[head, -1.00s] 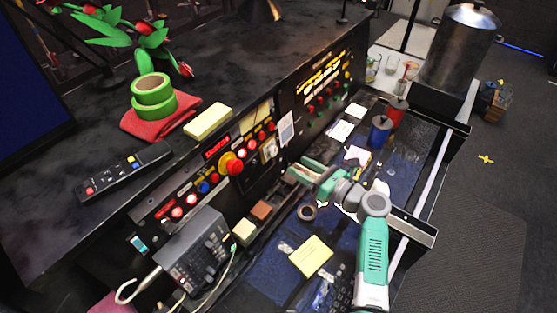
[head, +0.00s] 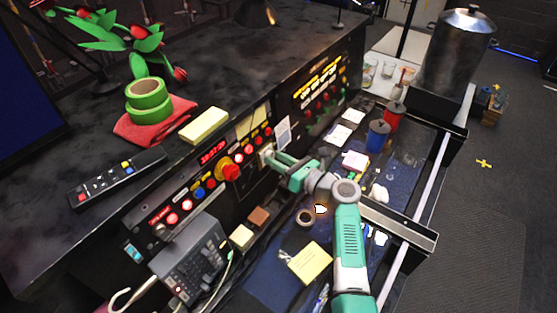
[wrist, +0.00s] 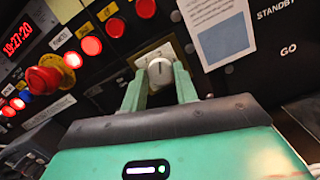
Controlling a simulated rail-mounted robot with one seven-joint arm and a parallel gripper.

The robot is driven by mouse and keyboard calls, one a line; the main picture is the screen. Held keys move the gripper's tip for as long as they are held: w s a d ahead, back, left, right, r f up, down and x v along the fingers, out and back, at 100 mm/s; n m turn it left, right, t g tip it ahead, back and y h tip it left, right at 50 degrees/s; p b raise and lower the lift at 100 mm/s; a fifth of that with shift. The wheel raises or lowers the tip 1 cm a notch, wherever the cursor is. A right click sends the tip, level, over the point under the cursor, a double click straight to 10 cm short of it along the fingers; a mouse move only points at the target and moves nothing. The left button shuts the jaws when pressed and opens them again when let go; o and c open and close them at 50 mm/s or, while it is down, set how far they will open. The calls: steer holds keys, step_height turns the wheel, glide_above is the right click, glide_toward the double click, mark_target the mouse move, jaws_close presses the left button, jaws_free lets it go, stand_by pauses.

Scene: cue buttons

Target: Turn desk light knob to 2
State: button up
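A round white knob (wrist: 160,72) sits on a cream plate (wrist: 146,55) on the black panel. The wrist view shows a pointer line on the knob, roughly upright, and small marks on the plate too fine to read. The plate also shows in the head view (head: 266,150). My green gripper (wrist: 161,76) faces the panel with one finger on each side of the knob. The fingers are apart, with narrow gaps seeming to show beside the knob; contact is not clear. In the head view my gripper (head: 273,158) reaches the panel at the plate and hides part of the knob.
A red mushroom button (wrist: 42,80) and several round red buttons (wrist: 91,46) lie left of the knob. A paper card (wrist: 218,30) hangs close at its right. Below, the desk holds a grey phone-like box (head: 190,262), sticky notes and tape.

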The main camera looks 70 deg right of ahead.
steer(key=shift+n, duration=0.4)
steer(key=n+y+b, duration=0.1)
steer(key=n+b, duration=0.1)
steer(key=n, duration=0.3)
steer(key=n+y+b, duration=0.1)
steer(key=n+b, duration=0.2)
steer(key=n, duration=0.2)
steer(key=shift+d+n, duration=0.15)
steer(key=shift+n, duration=0.55)
steer(key=o, duration=1)
steer(key=s, duration=0.5)
steer(key=s+a+p, duration=0.1)
steer(key=s, duration=0.2)
steer(key=shift+r, duration=0.15)
steer(key=shift+w, duration=0.1)
